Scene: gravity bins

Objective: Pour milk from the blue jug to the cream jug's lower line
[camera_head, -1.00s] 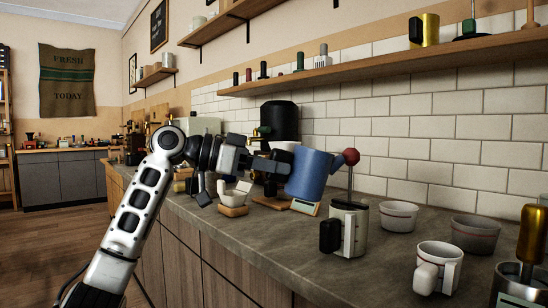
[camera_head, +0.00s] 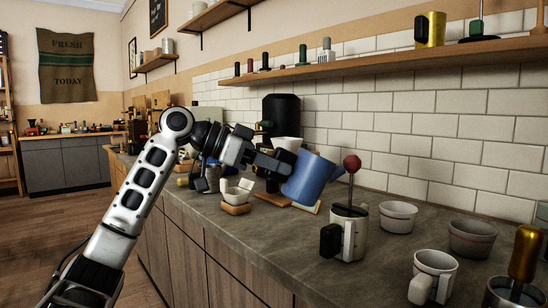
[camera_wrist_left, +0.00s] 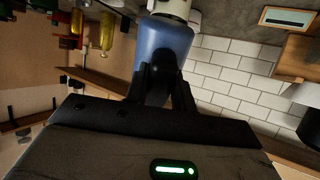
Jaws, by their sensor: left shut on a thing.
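My left gripper (camera_head: 280,165) is shut on the blue jug (camera_head: 309,178) and holds it above the counter, its top leaning to the right. The blue jug also fills the top middle of the left wrist view (camera_wrist_left: 165,42), between the dark fingers. To its right on the counter stands a cream jug (camera_head: 354,241) with a black handle, upright, with a red-knobbed rod rising behind or out of it. A second cream vessel (camera_head: 436,263) with a pale handle stands nearer the front. No milk stream shows, and the cream jug's lines and milk level cannot be made out.
A gold-handled tool in a metal pot (camera_head: 524,255) is at the right edge. A small white vessel on a wooden block (camera_head: 236,208) sits left. The front counter (camera_head: 270,240) is clear.

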